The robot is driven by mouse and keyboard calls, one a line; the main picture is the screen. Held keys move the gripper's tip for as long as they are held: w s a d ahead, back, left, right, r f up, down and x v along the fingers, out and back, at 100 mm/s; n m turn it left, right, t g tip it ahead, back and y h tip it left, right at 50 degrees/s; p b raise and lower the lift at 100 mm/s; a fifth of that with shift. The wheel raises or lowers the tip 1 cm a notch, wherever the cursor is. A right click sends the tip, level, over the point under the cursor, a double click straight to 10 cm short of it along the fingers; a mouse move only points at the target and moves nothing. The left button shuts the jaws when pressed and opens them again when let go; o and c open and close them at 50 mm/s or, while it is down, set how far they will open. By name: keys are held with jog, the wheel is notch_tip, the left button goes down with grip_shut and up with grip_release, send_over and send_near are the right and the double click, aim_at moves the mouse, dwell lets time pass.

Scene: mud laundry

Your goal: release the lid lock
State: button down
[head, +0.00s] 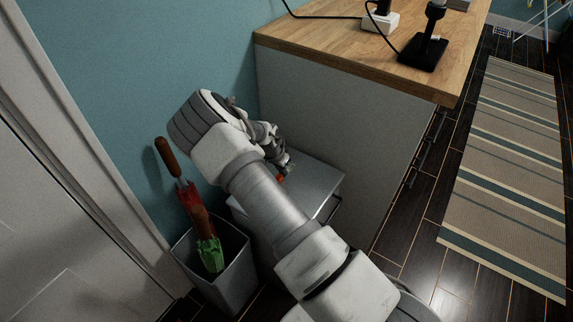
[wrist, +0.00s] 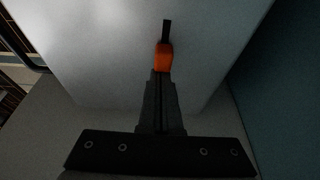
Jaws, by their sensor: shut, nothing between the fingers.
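A grey box with a flat lid (head: 318,182) stands between the wall and the counter unit; the lid also fills the upper middle of the wrist view (wrist: 110,45). A small orange piece (head: 281,178), apparently the lid lock, sits on the lid. In the wrist view the orange piece (wrist: 164,57) lies just beyond my fingertips, with a dark narrow strip extending past it. My gripper (head: 288,168) is shut and empty, pointing down at the lid right by the orange piece. I cannot tell whether the fingertips touch it. My arm hides part of the box.
A grey bin (head: 232,282) holding umbrellas (head: 207,225) stands left of the box. The wooden counter (head: 335,38) rises close behind and to the right. A dark handle (head: 334,208) sticks out at the box front. A striped rug (head: 505,165) lies on open floor at right.

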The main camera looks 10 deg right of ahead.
jog(key=shift+s+a, duration=1.1)
jog(key=shift+a, duration=0.05)
jog(key=p+v, duration=0.5)
jog(key=v, duration=1.2)
jog(key=shift+r, duration=0.25)
